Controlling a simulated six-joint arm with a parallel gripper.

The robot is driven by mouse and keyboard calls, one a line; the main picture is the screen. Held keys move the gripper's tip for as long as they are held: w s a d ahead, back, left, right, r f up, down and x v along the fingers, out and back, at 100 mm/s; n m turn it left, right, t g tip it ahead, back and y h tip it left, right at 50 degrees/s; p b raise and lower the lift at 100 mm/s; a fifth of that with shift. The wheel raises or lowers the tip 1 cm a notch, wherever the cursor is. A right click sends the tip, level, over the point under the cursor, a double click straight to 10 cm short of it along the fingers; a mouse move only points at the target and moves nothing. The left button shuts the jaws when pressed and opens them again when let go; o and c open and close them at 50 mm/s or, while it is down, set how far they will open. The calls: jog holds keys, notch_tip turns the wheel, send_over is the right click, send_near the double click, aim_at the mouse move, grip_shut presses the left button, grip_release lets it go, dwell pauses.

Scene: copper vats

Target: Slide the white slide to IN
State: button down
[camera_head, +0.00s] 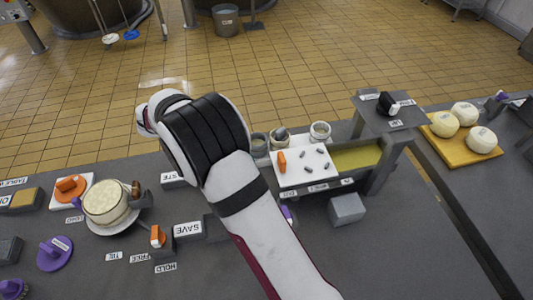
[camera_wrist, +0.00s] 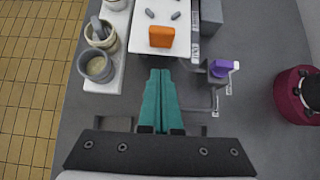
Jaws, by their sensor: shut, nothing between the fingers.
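The white slide is a flat white plate (camera_head: 312,174) with an orange handle (camera_head: 281,161) at its left end and several small grey pieces on top. It sits at the left end of a greenish-yellow channel, with small labels along its front edge. In the wrist view the white slide (camera_wrist: 140,42) is at the top, its orange handle (camera_wrist: 161,37) facing me. My gripper (camera_wrist: 160,72) has teal fingers shut together and empty, with their tips a little short of the handle in the picture. In the head view my arm hides the gripper.
Pots (camera_head: 320,131) stand close behind the slide; a pot (camera_wrist: 99,66) is left of my fingers. A purple knob (camera_wrist: 222,68) on a grey block is to the right. A raised grey stand (camera_head: 388,112) bridges the channel's right end. A grey box (camera_head: 346,208) stands in front.

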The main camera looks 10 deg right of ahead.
aim_at(279, 162)
jog(key=shift+d+f, duration=0.3)
jog(key=shift+d, duration=0.65)
jog(key=shift+d+f, duration=0.25)
jog(key=shift+d, duration=0.7)
jog(key=shift+d+f, duration=0.3)
jog(key=shift+d, duration=0.65)
jog(key=shift+d, duration=0.1)
jog(key=d, duration=1.7)
jog(key=shift+a, duration=0.2)
